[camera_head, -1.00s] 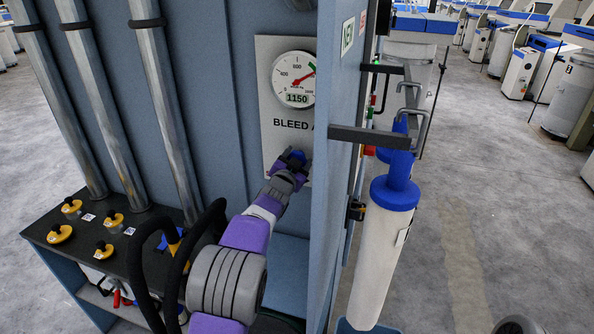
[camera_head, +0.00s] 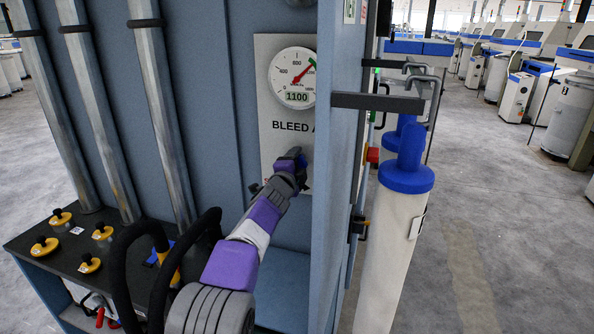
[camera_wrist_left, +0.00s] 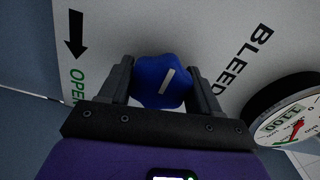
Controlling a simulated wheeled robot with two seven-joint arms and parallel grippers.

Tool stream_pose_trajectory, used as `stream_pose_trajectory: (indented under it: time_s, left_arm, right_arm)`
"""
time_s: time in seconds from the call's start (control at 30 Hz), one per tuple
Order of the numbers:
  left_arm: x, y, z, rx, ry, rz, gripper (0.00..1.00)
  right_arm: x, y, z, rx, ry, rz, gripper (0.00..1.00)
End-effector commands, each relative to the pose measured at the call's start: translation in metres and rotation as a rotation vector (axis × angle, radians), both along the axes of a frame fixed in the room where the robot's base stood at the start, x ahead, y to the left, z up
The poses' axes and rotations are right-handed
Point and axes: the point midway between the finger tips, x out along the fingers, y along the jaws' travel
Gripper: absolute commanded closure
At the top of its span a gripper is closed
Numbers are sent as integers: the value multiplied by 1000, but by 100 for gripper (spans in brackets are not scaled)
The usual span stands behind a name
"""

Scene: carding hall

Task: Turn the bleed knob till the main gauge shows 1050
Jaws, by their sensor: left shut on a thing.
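The main gauge (camera_head: 294,76) is a round white dial with a red needle on a pale panel (camera_head: 268,140). Its digital window reads 1100. It also shows, tilted, in the left wrist view (camera_wrist_left: 284,128). The bleed knob (camera_wrist_left: 160,82) is blue and lobed with a white line mark, below the "BLEED" lettering. In the head view it is mostly hidden by my gripper. My left gripper (camera_head: 288,163) is shut on the knob, a finger on each side in the left wrist view (camera_wrist_left: 162,88). A printed black arrow and green "OPEN" stand beside it. My right gripper is not in view.
A blue-grey cabinet wall (camera_head: 337,170) stands close to the right of the panel. A black shelf with yellow knobs (camera_head: 60,217) is at lower left, with black curved hoses (camera_head: 135,262) near my arm. A white blue-topped cylinder (camera_head: 398,240) stands at right.

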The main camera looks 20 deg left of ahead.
Motion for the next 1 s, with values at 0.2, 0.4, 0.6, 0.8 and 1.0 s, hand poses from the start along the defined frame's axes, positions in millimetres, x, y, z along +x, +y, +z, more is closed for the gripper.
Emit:
stream_pose_trajectory:
  time_s: [0.2, 0.4, 0.6, 0.8, 1.0]
  left_arm:
    - [0, 0, 1, 123, -8, -1, 68]
    - [0, 0, 1, 186, -9, 0, 68]
    - [0, 0, 2, 208, -11, -1, 68]
    - [0, 0, 2, 210, -11, -1, 68]
    - [0, -1, 2, 209, -11, -1, 30]
  right_arm:
    - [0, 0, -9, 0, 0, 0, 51]
    - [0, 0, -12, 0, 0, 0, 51]
    - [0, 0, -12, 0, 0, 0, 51]
    - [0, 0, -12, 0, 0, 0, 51]
    - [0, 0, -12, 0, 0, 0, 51]
